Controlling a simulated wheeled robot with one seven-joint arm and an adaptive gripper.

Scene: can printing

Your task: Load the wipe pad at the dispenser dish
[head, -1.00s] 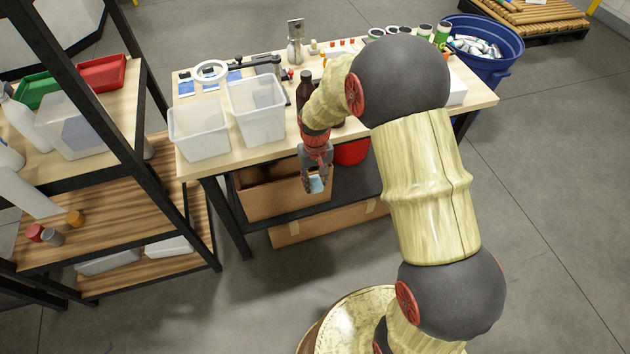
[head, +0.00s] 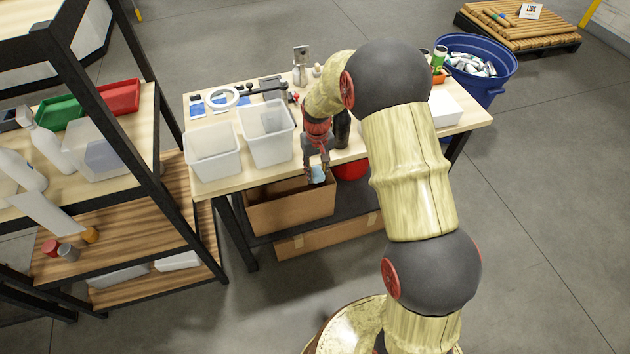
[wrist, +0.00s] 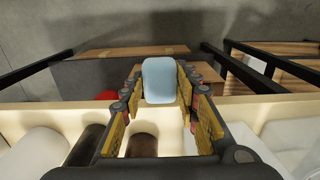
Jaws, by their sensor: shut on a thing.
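My gripper (head: 317,180) is shut on a light blue wipe pad (wrist: 159,80). In the wrist view the pad stands between the two yellow-lined fingers. In the head view the pad (head: 318,174) shows at the fingertips, by the table's front edge and above an open cardboard box. A dark bottle (head: 342,128) stands on the table just right of my gripper. I cannot make out the dispenser dish; my arm hides part of the table.
Two clear bins (head: 213,152) (head: 266,133) stand on the table (head: 225,186) left of my gripper. The cardboard box (head: 290,210) is on the lower shelf, beside a red bucket (head: 351,169). A black-framed rack (head: 150,180) is at left, a blue barrel (head: 490,83) at back right.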

